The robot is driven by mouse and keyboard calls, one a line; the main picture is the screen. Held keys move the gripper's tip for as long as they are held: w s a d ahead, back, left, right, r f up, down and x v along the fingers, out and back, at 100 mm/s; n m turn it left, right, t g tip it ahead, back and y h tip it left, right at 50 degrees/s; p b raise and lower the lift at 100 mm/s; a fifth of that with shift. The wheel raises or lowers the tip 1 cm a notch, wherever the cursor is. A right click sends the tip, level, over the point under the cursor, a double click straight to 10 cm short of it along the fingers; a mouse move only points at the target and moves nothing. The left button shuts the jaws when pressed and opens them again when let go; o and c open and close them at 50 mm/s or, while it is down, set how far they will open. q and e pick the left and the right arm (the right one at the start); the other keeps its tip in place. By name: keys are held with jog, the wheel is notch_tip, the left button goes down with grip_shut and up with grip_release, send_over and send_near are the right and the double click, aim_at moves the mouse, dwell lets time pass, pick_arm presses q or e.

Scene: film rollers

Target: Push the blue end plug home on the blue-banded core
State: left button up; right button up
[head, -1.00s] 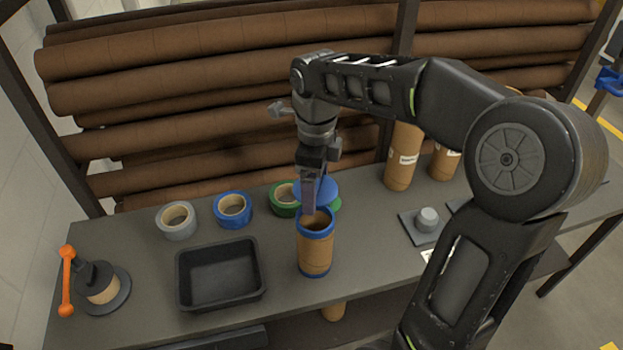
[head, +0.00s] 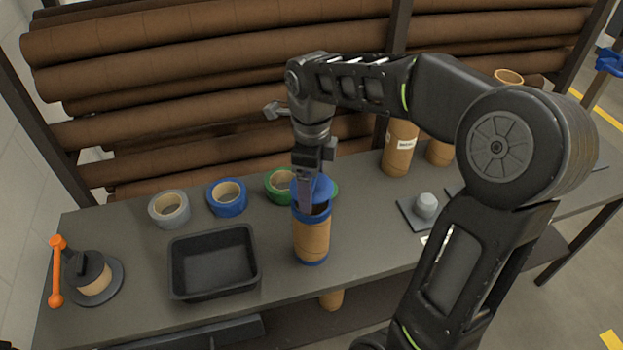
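The blue-banded core (head: 311,238) stands upright on the grey bench, a brown tube with a blue band at its top and bottom. The blue end plug (head: 322,188) is a blue disc at the core's top, over the far side of the mouth. A dark gap shows between plug and near rim, so it looks raised or tilted rather than flush. My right gripper (head: 304,205) reaches down from above, its fingers at the plug's left side and in front of it. It appears shut on the plug; the far finger is hidden. My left gripper is out of view.
A black tray (head: 213,292) lies left of the core. Grey (head: 155,211), blue (head: 213,200) and green (head: 270,188) tape rolls stand behind. An orange-handled device (head: 57,272) is at far left. A grey knob on a plate (head: 425,206) and brown tubes (head: 399,155) are to the right.

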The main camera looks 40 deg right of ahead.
jog(key=shift+f+b, duration=1)
jog(key=shift+f, duration=0.7)
jog(key=shift+f+b, duration=0.45)
jog(key=shift+f, duration=0.1)
dwell(1.0)
jog(key=o, duration=1.3)
jog(key=shift+c, duration=0.2)
jog(key=shift+r, duration=0.25)
jog(key=shift+r+p, duration=2.6)
jog(key=shift+r, duration=0.75)
